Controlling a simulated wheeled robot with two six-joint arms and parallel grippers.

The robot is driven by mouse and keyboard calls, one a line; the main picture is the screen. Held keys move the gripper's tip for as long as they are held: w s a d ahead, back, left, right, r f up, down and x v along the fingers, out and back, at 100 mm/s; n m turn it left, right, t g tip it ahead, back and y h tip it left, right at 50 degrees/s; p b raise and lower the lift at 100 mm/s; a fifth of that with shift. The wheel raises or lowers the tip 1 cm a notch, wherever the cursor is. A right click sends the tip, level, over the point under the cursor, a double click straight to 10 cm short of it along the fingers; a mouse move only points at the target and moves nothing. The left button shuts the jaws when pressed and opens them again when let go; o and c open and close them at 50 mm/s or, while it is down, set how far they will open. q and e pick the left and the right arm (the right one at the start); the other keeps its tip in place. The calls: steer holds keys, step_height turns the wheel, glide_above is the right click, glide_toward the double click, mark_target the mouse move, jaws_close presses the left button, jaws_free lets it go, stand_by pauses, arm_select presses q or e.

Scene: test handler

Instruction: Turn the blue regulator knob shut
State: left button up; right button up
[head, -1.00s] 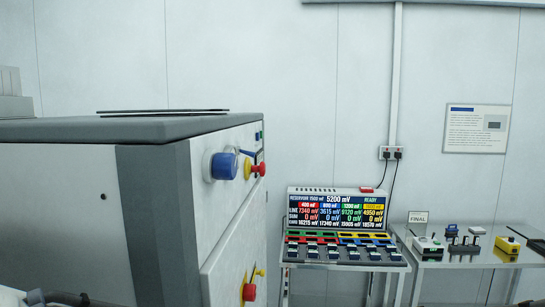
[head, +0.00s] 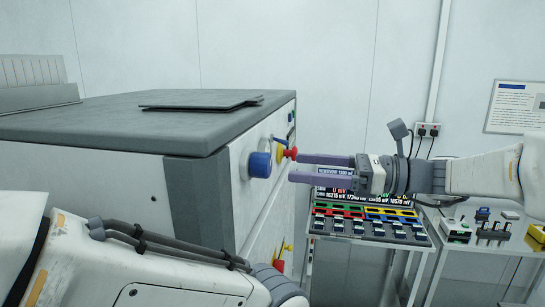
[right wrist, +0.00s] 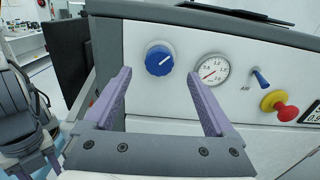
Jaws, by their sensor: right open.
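The blue regulator knob (head: 260,164) sticks out of the side panel of the grey-and-white cabinet (head: 90,185). In the right wrist view the knob (right wrist: 159,60) has a white pointer line slanting to the upper right. My right gripper (head: 296,168) comes in from the right in the head view, open and empty, its purple fingers pointing at the panel. In the right wrist view the knob lies between and beyond the two fingertips (right wrist: 159,74), apart from them. My left arm (head: 150,260) shows at the lower left; its gripper is out of view.
Right of the knob in the right wrist view are a round gauge (right wrist: 209,70), a blue toggle switch (right wrist: 259,78) and a red button on a yellow base (right wrist: 280,105). A display console (head: 365,218) stands on a metal table behind my right arm. Flat dark plates (head: 200,101) lie on the cabinet.

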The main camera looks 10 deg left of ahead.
mark_target(270, 165)
steer(key=a+p, duration=0.2)
steer(key=a, duration=0.3)
steer(key=shift+a+r, duration=0.1)
steer(key=shift+a, duration=0.65)
steer(key=shift+c, duration=0.3)
steer(key=c, duration=1.3)
steer(key=shift+f+n+b, duration=0.3)
steer(key=shift+n+b, duration=0.1)
steer(key=shift+b, duration=0.25)
steer(key=n+b, duration=0.5)
steer(key=b, duration=0.4)
steer(key=shift+s+f+n, duration=0.1)
steer(key=shift+n, duration=0.3)
steer(key=shift+r+n+b, duration=0.2)
steer(key=shift+n+b, duration=0.9)
steer(key=shift+b, duration=0.25)
